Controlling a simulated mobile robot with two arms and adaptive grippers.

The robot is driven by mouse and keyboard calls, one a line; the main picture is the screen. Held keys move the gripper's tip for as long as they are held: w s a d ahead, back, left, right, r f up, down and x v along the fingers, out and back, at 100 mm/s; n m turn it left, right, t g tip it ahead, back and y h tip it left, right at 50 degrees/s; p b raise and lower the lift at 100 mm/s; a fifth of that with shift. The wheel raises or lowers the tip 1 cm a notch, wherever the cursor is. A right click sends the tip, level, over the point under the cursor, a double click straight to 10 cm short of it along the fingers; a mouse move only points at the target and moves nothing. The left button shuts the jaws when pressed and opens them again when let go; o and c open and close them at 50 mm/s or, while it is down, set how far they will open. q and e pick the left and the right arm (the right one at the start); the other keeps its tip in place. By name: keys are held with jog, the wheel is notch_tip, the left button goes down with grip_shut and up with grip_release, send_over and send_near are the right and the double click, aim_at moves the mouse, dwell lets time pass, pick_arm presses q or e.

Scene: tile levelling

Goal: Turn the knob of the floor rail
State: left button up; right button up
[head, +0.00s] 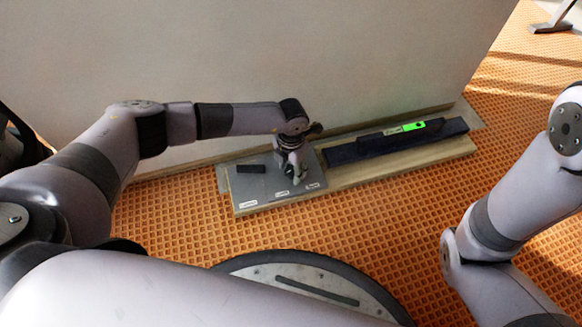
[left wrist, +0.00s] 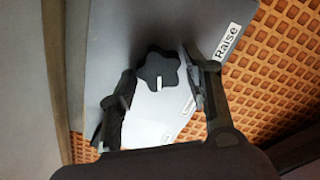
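The floor rail (head: 410,163) lies along the base of the pale wall, with a grey plate (head: 238,185) at its left end. In the left wrist view, a black lobed knob (left wrist: 158,69) with a white mark sits on the grey plate (left wrist: 110,35). My left gripper (head: 295,175) is low over the plate in the head view and hides the knob there. In the left wrist view its fingers (left wrist: 160,78) are apart, one on each side of the knob; contact is not clear. A "Raise" label (left wrist: 229,41) is beside it. My right gripper is out of view.
A dark bar (head: 350,150) lies on the rail, with a level showing a green display (head: 413,126) on top. A small black piece (head: 251,168) is on the plate, left of the gripper. Open orange waffle-patterned floor (head: 170,215) lies in front.

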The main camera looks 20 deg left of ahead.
aim_at(290, 170)
pick_arm(q)
jog(key=c, duration=0.8)
jog(key=shift+a+r+m+p, duration=0.15)
jog(key=shift+m+p, duration=0.45)
jog(key=shift+m, duration=1.8)
jog(key=o, duration=1.1)
jog(key=shift+o, duration=0.2)
notch_tip(290, 170, up, 12)
